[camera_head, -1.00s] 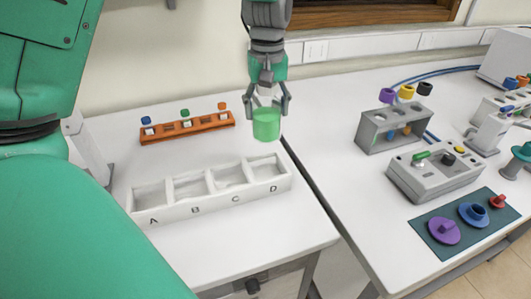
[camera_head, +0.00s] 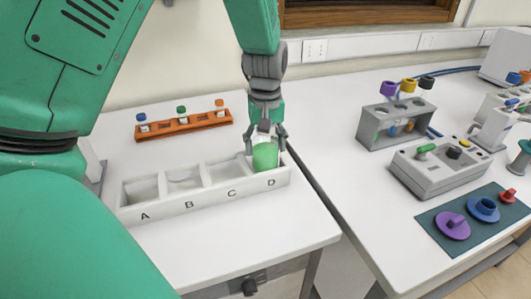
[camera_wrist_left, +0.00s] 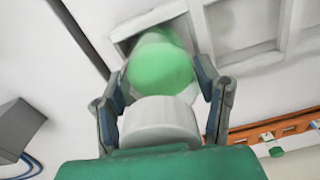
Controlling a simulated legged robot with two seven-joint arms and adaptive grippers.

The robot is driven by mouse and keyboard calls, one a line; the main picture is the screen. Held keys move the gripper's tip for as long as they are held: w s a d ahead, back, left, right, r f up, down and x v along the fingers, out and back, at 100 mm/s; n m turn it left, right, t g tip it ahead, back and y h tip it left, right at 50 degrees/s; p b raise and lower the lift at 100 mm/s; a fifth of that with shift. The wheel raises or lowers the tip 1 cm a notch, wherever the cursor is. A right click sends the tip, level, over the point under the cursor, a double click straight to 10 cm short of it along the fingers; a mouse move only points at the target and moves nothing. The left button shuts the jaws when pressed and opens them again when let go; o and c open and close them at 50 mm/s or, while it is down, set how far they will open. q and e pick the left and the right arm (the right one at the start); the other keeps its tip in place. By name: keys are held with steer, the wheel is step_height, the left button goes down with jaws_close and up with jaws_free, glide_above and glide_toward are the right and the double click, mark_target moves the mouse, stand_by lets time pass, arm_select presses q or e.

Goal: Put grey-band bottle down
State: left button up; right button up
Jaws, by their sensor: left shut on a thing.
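The bottle (camera_head: 264,158) has a green body and a pale grey-white upper part; it also shows in the left wrist view (camera_wrist_left: 158,68). My left gripper (camera_head: 265,143) points down and is shut on the bottle's upper part, one finger on each side. The bottle is upright at compartment D of the white rack (camera_head: 205,200), its lower end hidden behind the front wall. I cannot tell whether it touches the compartment floor. Compartments A, B and C look empty. My right gripper is out of view.
An orange rack (camera_head: 183,124) with small coloured-cap vials stands behind the white rack. On the right table are a grey vial stand (camera_head: 392,130), a grey device (camera_head: 440,172) and a dark mat (camera_head: 446,238) with coloured knobs. A gap separates the two tables.

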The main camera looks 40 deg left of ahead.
arm_select(q)
step_height(320, 180, down, 2)
steer(key=shift+d+f, duration=0.1)
steer(key=shift+f, duration=0.05)
steer(key=shift+a+f, duration=0.1)
steer(key=shift+a, duration=0.3)
steer(key=o, duration=1.6)
steer(key=shift+a, duration=0.1)
steer(key=shift+d, duration=0.2)
steer(key=shift+d+r, duration=0.1)
steer(key=shift+r, duration=0.2)
steer(key=r, duration=1)
steer(key=shift+a+r+p, duration=0.2)
steer(key=shift+p, duration=0.2)
steer(key=shift+d+r, duration=0.15)
steer(key=shift+r, duration=0.4)
